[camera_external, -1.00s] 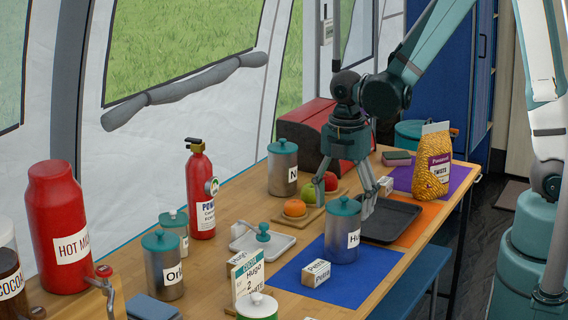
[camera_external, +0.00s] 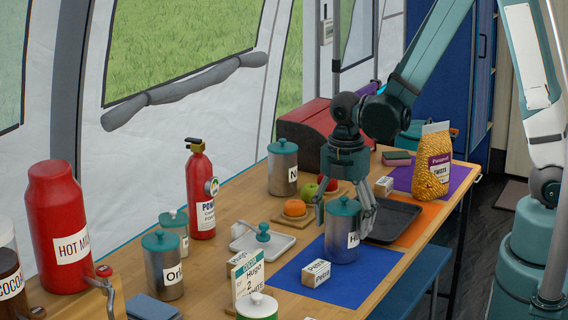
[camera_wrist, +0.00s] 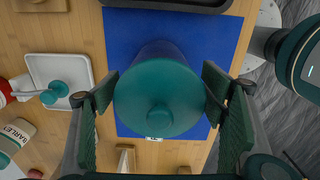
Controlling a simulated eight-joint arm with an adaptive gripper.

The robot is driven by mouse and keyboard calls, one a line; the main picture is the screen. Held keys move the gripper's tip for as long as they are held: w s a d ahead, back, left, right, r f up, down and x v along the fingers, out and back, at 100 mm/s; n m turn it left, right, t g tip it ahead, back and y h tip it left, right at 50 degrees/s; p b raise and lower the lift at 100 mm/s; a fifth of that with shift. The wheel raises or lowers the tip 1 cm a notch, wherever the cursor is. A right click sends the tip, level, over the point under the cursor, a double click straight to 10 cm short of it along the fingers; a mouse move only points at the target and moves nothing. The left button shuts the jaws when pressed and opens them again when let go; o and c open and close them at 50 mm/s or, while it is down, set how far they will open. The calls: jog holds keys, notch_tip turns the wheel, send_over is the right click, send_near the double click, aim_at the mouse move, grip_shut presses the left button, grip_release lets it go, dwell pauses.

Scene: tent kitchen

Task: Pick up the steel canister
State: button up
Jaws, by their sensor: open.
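A steel canister (camera_external: 341,241) with a teal lid and a white label stands upright on a blue mat (camera_external: 298,274). My gripper (camera_external: 346,215) is right at this canister, with a finger on either side of it. In the wrist view the teal lid (camera_wrist: 158,98) sits between the open fingers of my gripper (camera_wrist: 160,95), close to both pads; I cannot tell if they touch. Two more steel canisters with teal lids stand on the table: one at the back (camera_external: 283,168) labelled N, one at the front left (camera_external: 164,267).
A black tray (camera_external: 405,211) lies right behind the canister. A white tray with a teal-knobbed tool (camera_external: 263,237), fruit (camera_external: 295,208) and a red extinguisher (camera_external: 201,195) stand to the left. A pasta bag (camera_external: 432,165) is at right.

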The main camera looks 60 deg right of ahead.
aim_at(344, 197)
jog(key=shift+c, duration=0.4)
jog(key=c, duration=1.5)
jog(key=shift+o, duration=0.2)
jog(key=shift+r+p, duration=1.2)
jog(key=shift+r, duration=3.8)
